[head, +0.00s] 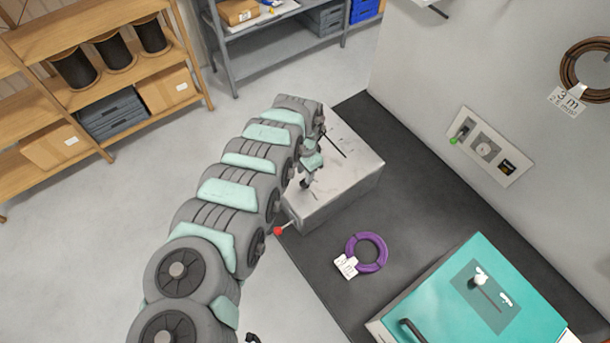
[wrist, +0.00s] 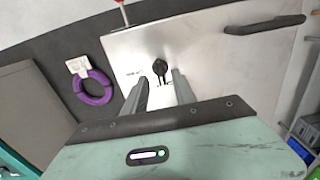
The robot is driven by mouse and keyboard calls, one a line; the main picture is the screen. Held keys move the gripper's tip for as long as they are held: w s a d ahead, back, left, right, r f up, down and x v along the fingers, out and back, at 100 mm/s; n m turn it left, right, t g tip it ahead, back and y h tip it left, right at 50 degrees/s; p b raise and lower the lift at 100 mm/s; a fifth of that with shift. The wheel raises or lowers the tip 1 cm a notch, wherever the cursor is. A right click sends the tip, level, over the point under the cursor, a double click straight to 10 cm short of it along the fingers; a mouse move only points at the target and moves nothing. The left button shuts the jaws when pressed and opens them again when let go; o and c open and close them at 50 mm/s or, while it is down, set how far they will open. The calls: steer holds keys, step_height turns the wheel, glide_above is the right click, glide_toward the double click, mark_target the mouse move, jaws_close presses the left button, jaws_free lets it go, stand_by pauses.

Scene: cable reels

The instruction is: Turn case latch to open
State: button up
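A light grey metal case (head: 348,188) stands on the dark mat, with my arm reaching over it. In the wrist view its face (wrist: 210,60) carries a small black latch knob (wrist: 160,67) with small markings around it. My gripper (wrist: 160,80) is open, with one finger on each side of the latch's lower end. I cannot tell whether the fingers touch it. In the head view my gripper (head: 304,186) is low over the case, and the latch cannot be made out there.
A black bar handle (wrist: 265,25) and a red-tipped lever (head: 279,231) are on the case. A purple cable coil (head: 367,252) lies on the dark mat (head: 420,210). A wall panel (head: 490,147) is at right.

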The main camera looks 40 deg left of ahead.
steer(key=shift+w+f, duration=0.1)
steer(key=shift+f, duration=1.4)
steer(key=shift+c, duration=0.4)
jaws_close()
